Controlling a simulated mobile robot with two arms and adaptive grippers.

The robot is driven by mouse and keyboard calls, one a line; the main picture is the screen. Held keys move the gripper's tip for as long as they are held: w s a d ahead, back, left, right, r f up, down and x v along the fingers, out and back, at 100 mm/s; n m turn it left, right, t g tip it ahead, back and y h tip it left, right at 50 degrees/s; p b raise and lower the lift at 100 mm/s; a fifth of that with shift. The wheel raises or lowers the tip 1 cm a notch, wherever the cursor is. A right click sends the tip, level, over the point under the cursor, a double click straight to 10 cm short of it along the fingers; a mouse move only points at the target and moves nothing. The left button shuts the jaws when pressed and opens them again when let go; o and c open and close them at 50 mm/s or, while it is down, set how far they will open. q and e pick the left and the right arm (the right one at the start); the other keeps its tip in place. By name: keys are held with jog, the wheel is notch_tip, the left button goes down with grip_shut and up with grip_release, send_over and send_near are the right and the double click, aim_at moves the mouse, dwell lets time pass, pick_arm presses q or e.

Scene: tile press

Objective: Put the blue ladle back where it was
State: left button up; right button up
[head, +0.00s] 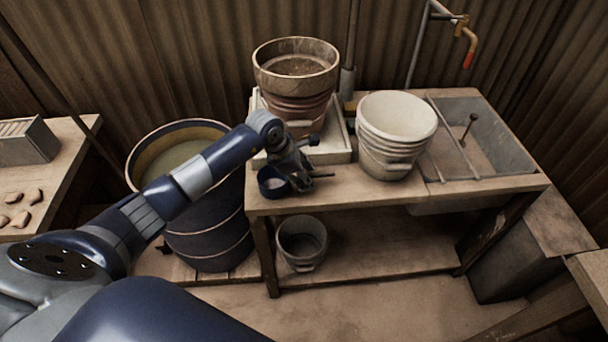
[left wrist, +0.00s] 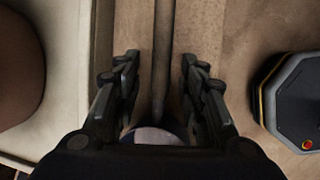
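The blue ladle's bowl (head: 268,185) is at the left front corner of the wooden bench (head: 370,190) in the head view, partly behind my left gripper. My left gripper (head: 312,178) is low over that corner. In the left wrist view, my left gripper (left wrist: 158,62) has its two fingers spread, with a dark, thin handle (left wrist: 163,50) running between them and visible gaps on both sides. A rounded, pale bowl interior (left wrist: 153,133) shows below, partly covered by the gripper. My right gripper is not in view.
A brown pot (head: 295,85) stands in a pale tray (head: 335,150) behind the gripper. A white bucket (head: 396,130) and a sink (head: 490,140) are to the right. A dark barrel (head: 205,230) stands left. A black device with a red button (left wrist: 296,105) lies right in the wrist view.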

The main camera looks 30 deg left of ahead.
pick_arm(q)
jog(key=b+v, duration=0.1)
jog(key=v, duration=1.1)
